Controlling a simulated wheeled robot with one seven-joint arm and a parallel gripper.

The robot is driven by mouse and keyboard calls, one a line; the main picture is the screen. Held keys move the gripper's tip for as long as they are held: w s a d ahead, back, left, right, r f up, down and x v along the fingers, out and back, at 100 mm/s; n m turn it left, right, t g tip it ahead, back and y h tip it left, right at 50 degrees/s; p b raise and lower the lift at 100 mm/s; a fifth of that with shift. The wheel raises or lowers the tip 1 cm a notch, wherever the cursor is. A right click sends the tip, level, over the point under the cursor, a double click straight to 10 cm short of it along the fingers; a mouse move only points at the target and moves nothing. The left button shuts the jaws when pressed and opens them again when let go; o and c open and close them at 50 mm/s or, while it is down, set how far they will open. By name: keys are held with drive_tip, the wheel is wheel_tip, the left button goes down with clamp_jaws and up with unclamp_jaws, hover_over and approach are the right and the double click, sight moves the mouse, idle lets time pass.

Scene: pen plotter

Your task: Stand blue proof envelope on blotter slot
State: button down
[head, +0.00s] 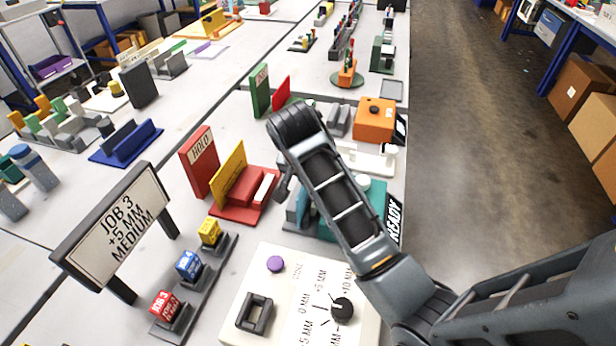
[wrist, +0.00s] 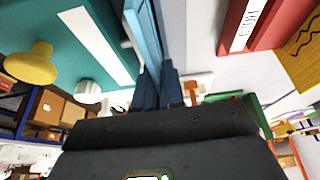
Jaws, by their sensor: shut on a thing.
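My gripper (wrist: 157,88) is shut on a thin upright blue piece, which I take for the blue proof envelope (wrist: 148,35). In the head view a small part of the envelope (head: 301,205) shows beside the teal machine (head: 372,193), with my arm hiding much of the gripper. The envelope is close to the teal machine; whether they touch I cannot tell. A dark blue slotted stand (head: 127,142) is at the left of the head view, empty. No label marks the blotter slot, so I cannot tell which holder it is.
A red HOLD stand (head: 198,162) with a yellow card (head: 228,170) is left of my gripper. A JOB 3 sign (head: 112,222), several coloured cubes and a white dial panel (head: 262,290) are in front. An orange machine (head: 374,120) stands behind. Bare table lies left of the HOLD stand.

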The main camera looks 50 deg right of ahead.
drive_tip(key=shift+f, duration=0.25)
drive_tip(key=shift+f, duration=0.1)
drive_tip(key=c, duration=1.2)
unclamp_jaws()
drive_tip(key=shift+c, duration=0.2)
drive_tip(key=p+v, duration=0.2)
drive_tip(key=v, duration=0.8)
drive_tip(key=shift+r+p, duration=0.35)
drive_tip(key=shift+r, duration=0.05)
drive_tip(key=shift+a, duration=0.1)
drive_tip(key=shift+a+r+p, duration=0.25)
drive_tip(key=shift+r+p, duration=0.3)
drive_tip(key=shift+r, duration=0.1)
drive_tip(key=shift+s, duration=0.1)
